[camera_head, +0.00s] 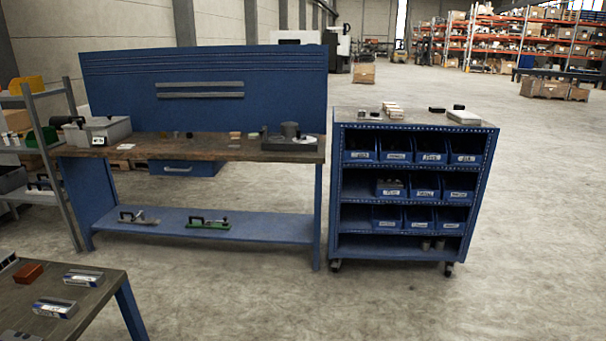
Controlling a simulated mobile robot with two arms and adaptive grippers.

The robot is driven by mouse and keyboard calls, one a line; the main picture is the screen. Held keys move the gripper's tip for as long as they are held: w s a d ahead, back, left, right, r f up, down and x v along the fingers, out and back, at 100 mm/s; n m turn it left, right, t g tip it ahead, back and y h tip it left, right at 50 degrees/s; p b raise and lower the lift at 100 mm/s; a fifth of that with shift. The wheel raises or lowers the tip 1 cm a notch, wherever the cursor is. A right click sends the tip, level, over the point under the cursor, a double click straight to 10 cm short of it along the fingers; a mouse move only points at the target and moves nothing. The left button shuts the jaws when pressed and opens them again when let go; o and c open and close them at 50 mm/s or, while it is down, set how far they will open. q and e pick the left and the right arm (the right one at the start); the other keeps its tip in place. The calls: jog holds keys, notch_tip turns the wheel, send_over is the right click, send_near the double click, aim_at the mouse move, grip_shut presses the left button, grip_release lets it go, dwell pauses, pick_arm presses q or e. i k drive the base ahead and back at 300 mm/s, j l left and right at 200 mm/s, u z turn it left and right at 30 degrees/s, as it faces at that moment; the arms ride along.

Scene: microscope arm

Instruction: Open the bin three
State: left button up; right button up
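Blue open-front bins with white labels sit in rows on the shelves of a blue wheeled cart (486,170) at the centre right. The top row runs from a left bin (359,144) to a right bin (467,146); the third from the left (431,146) is between them. The middle row includes a bin holding small parts (391,190), and the lower row includes a bin (387,214). The labels are too small to read, so I cannot tell which bin is number three. Neither of my grippers is in view.
A blue workbench (215,150) with a closed drawer (184,168) stands left of the cart. A low table (90,293) is at the front left, and a grey shelf rack (48,165) at the left edge. The concrete floor before the cart is clear.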

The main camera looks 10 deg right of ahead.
aim_at(393, 146)
jog(key=i+l+z, duration=0.1)
jog(key=i, duration=0.4)
jog(key=i+l+z, duration=0.15)
jog(key=i+l, duration=0.15)
jog(key=i, duration=0.2)
jog(key=i+l+z, duration=0.1)
jog(key=i, duration=0.45)
